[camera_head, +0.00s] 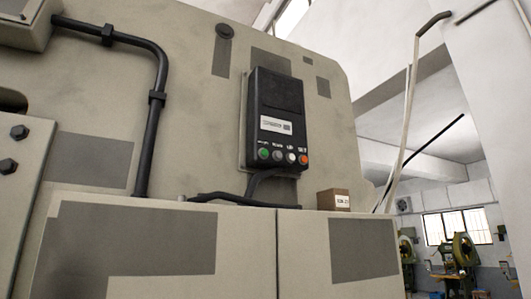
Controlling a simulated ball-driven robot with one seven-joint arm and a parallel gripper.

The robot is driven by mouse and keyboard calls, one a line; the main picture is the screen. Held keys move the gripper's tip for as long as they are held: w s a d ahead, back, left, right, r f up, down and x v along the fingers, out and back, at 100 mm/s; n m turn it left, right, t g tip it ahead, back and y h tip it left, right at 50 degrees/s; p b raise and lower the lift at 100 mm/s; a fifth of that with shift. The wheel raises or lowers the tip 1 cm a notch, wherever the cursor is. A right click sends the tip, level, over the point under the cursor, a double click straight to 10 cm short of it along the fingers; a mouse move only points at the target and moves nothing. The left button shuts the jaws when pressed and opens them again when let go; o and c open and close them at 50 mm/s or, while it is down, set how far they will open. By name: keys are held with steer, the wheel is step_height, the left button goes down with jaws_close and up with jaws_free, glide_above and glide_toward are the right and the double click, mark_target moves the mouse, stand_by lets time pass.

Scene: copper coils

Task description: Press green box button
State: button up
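A dark control box (275,115) is mounted on the upright beige face of a large machine, near the middle of the head view. A row of small round buttons runs along its lower edge. The green button (264,153) is at the left end, followed by a grey one (278,155), a white one (291,157) and an orange-red one (303,159). Small labels sit above them, too small to read surely. Nothing covers the buttons. My gripper is not in view.
A beige cabinet (250,235) with grey patches stands below the box. A small brown carton (333,200) sits on its top at the right. A black pipe (152,120) runs down at the left. Green machines (460,255) and a window (458,226) are far right.

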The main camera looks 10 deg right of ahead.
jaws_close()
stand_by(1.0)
